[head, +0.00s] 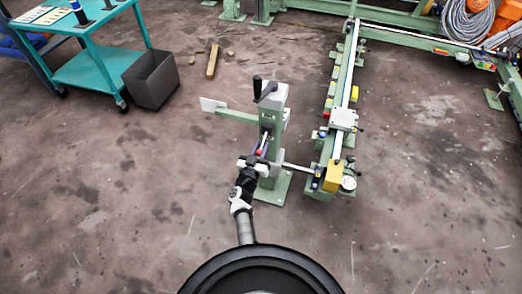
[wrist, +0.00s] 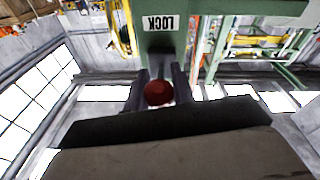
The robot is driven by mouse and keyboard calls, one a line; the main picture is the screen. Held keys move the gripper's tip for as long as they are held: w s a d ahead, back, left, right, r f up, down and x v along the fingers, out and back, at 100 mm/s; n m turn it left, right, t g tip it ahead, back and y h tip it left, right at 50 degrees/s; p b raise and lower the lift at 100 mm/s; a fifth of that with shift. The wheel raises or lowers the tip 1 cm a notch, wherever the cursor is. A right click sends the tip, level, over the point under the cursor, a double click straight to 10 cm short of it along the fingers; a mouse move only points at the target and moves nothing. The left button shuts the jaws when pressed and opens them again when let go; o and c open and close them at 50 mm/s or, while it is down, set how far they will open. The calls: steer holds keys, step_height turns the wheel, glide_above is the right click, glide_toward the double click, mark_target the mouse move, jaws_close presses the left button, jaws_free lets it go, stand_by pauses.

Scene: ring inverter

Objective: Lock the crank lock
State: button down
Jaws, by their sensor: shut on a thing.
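The crank lock stands on a pale green post (head: 275,110) in the middle of the floor in the head view. Its red knob (wrist: 159,93) sits between the two dark fingers of my gripper (wrist: 157,84) in the wrist view, just by an upside-down LOCK label (wrist: 160,23) on a green plate. My gripper (head: 258,155) is shut on the red knob at the near face of the post. The knob's shaft is mostly hidden by the fingers. A black crank handle (head: 257,85) stands at the top of the post.
A long green rail frame (head: 345,80) with a yellow block (head: 333,176) and a dial stands to the right. A rod joins it to the post. A teal cart (head: 90,65) and a dark bin (head: 152,80) are at upper left. The floor at left is clear.

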steer(key=shift+d, duration=0.1)
steer(key=c, duration=1.2)
jaws_free()
steer(key=shift+r, duration=0.1)
steer(key=p, duration=0.2)
steer(key=r+g+p, duration=0.1)
steer(key=p, duration=0.1)
steer(key=shift+s+r+p, duration=0.15)
steer(key=shift+r+p, duration=0.1)
steer(key=shift+p, duration=0.15)
steer(key=r+p+v, duration=0.1)
steer(key=v, duration=1.3)
steer(key=shift+w+a+r+n+t+y+b, duration=0.15)
steer(key=shift+w+a+r+t+y, duration=0.95)
steer(key=shift+a+r, duration=1.95)
steer(key=shift+w+a+r+n+t+y+b, duration=0.1)
steer(key=shift+w+a+r+n+t+y, duration=0.25)
steer(key=shift+a+r+t+y, duration=2.4)
steer(key=shift+w+a+r+n+g+h+b, duration=0.15)
steer(key=shift+w+a+r+g, duration=1.1)
steer(key=shift+r, duration=3.9)
